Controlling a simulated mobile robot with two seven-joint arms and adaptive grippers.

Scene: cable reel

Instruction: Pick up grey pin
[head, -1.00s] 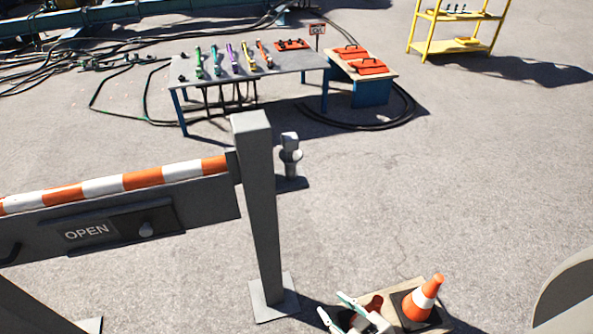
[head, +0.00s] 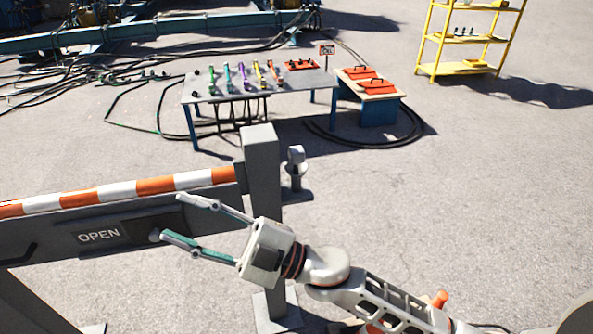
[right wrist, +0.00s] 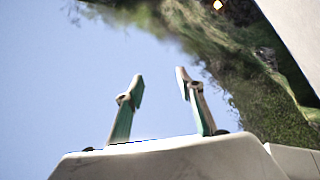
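A small grey round knob (head: 154,237), which may be the grey pin, shows on the dark plate beside the word OPEN on the barrier (head: 60,247). My right gripper (head: 172,217) is in front of the barrier post, its fingers pointing left across the plate. The fingers are apart with nothing visible between them. The lower fingertip overlaps the knob's edge in the picture; I cannot tell whether they touch. In the right wrist view the open fingers (right wrist: 158,88) stand against sky, with no pin visible. My left gripper is not in view.
The grey barrier post (head: 262,160) stands behind my right gripper, with a short grey stand (head: 296,172) just beyond. A table (head: 300,80) with coloured tools and an orange-topped bench (head: 378,108) are farther back. A yellow shelf (head: 462,68) stands far right. Open pavement lies between.

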